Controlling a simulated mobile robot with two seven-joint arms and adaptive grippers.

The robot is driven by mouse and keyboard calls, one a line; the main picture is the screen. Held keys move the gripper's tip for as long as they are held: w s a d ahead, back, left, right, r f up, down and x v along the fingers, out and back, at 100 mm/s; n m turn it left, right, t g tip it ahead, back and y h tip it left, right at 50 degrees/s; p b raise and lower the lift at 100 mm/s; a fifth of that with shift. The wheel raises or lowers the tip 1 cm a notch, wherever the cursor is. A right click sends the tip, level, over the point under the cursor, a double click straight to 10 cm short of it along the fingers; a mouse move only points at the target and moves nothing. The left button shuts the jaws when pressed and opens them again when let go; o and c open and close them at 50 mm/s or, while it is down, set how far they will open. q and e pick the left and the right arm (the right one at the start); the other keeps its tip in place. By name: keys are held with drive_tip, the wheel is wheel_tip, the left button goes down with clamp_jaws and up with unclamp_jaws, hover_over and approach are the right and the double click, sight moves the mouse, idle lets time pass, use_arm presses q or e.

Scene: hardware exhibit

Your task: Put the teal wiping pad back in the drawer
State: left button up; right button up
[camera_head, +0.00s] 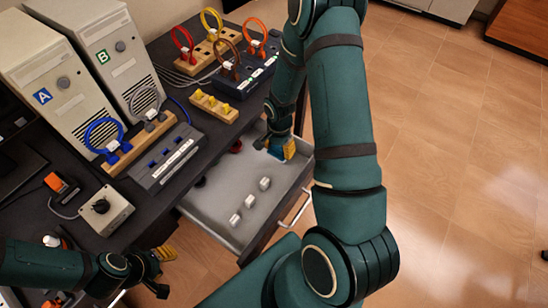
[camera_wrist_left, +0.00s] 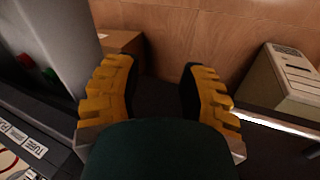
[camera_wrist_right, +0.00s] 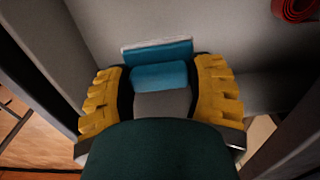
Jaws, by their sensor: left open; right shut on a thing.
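The grey drawer (camera_head: 220,192) stands open below the dark desk. My right gripper (camera_head: 284,151) is down inside its far right end, shut on the teal wiping pad. In the right wrist view the pad (camera_wrist_right: 160,76) shows teal with a pale edge, and a grey part lies between the yellow fingers. The drawer's grey inner surface (camera_wrist_right: 100,22) is close to the pad; I cannot tell whether they touch. In the head view the pad is mostly hidden by the gripper. My left gripper (camera_head: 158,272) is open and empty at the lower left, apart from the drawer.
Several small white pieces (camera_head: 249,201) lie in the drawer. A dark red coil (camera_wrist_right: 295,8) is near my right gripper. The desk holds two computer towers (camera_head: 110,50), cable stands (camera_head: 140,145) and a grey switch box (camera_head: 104,209). The drawer's middle has free room.

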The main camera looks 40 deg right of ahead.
sight(278, 156)
wheel_tip(278, 156, down, 5)
drive_tip(key=shift+r+b, duration=0.1)
drive_tip(key=shift+b, duration=0.4)
drive_tip(key=o, duration=1.2)
drive_tip(key=shift+o, duration=0.2)
drive_tip(key=shift+r, duration=0.1)
